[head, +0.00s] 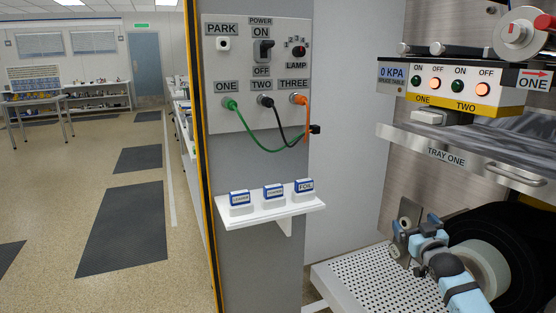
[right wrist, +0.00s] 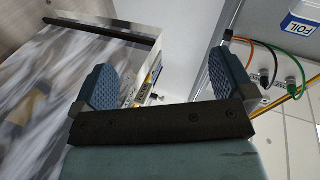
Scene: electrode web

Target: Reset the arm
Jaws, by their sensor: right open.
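My right arm comes in from the lower right in the head view. Its gripper (head: 404,236) is in front of the machine, below the drawer marked TRAY ONE (head: 460,160) and above a white perforated shelf (head: 360,290). In the right wrist view the two blue ribbed fingers of this gripper (right wrist: 160,80) stand wide apart with nothing between them. My left arm and gripper are not in view.
A grey column carries a switch panel (head: 258,75) with green, black and orange cables. A white ledge (head: 270,207) below holds three small labelled blocks. A dark roll (head: 505,245) is close behind my right arm. Open floor (head: 60,195) lies to the left.

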